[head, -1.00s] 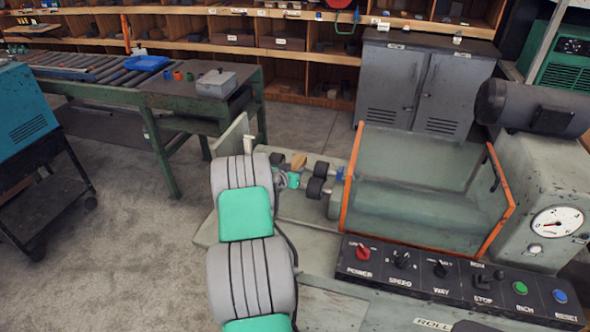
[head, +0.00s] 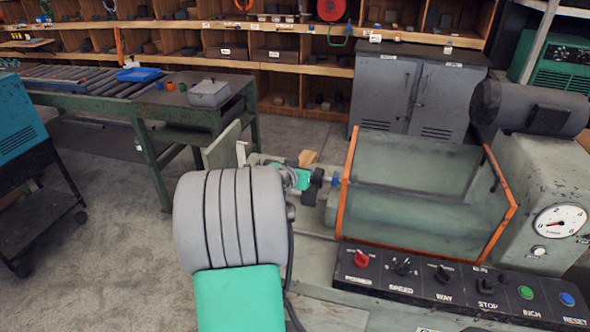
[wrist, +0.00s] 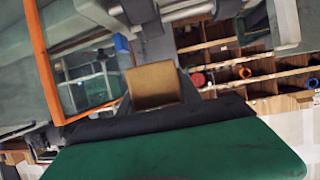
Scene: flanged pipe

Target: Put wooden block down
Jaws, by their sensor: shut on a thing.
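The wooden block (head: 307,157) is a small tan piece showing just behind my gripper (head: 303,175) in the head view, left of the machine's orange-edged guard. In the wrist view the block (wrist: 152,85) is near the middle, its face toward the camera, above the dark and green part of my gripper. My gripper is shut on the block. My arm hides part of the machine bed, and the fingertips are hard to make out. I cannot tell whether the block touches anything below it.
The guard (head: 415,205) stands close to the right of my gripper, with a control panel (head: 450,280) in front. At left is a green roller table (head: 195,110) with a grey box (head: 210,93) and a blue tray (head: 138,74). Shelves and a grey cabinet (head: 415,90) stand behind.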

